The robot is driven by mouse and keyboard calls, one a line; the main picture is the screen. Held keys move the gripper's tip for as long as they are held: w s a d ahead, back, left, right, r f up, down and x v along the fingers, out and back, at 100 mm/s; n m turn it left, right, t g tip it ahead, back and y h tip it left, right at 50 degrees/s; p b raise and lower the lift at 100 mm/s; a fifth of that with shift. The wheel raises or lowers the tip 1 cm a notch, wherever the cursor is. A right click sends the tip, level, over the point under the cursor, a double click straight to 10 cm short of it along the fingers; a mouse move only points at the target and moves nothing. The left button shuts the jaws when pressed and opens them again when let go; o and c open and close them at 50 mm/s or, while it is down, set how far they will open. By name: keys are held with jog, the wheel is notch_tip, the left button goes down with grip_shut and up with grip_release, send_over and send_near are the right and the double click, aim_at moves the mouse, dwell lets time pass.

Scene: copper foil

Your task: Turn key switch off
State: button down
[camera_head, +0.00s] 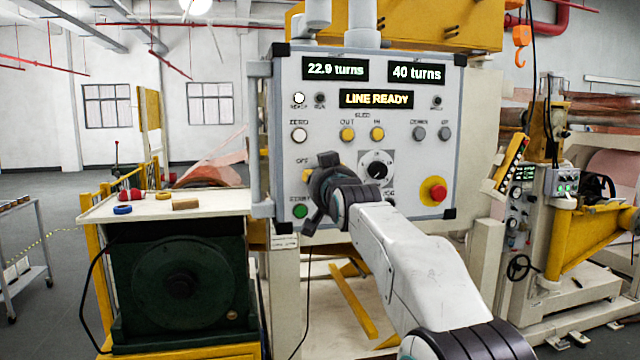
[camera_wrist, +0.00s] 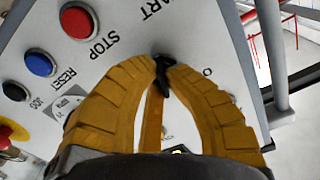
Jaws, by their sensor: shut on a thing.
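The control panel (camera_head: 410,130) is grey with black corners. My gripper (camera_head: 307,175) reaches its lower left part, beside the OFF label. In the wrist view my gripper's (camera_wrist: 163,72) two yellow fingers come together on the small black key switch (camera_wrist: 162,82). The key sticks out between the fingertips. In the head view my gripper and wrist hide the key, so its exact angle cannot be told there. The displays read 22.9 turns, 40 turns and LINE READY.
A green button (camera_head: 300,211) sits just below my gripper. A red STOP button (camera_wrist: 78,21), a blue RESET button (camera_wrist: 39,63) and a dial (camera_head: 376,168) are nearby. A red emergency knob (camera_head: 434,191) is at the right. A small white-topped table (camera_head: 220,203) stands left.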

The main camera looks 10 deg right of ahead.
jog(key=n+b, duration=0.1)
jog(key=n, duration=0.3)
jog(key=shift+r+n, duration=0.15)
jog(key=shift+n, duration=0.15)
jog(key=shift+a+r+n, duration=0.1)
jog(key=shift+r+n, duration=0.05)
jog(key=shift+n, duration=2.35)
jog(key=c, duration=1.3)
grip_release()
jog(key=shift+s, duration=0.15)
jog(key=s, duration=1.1)
jog(key=shift+s, duration=0.4)
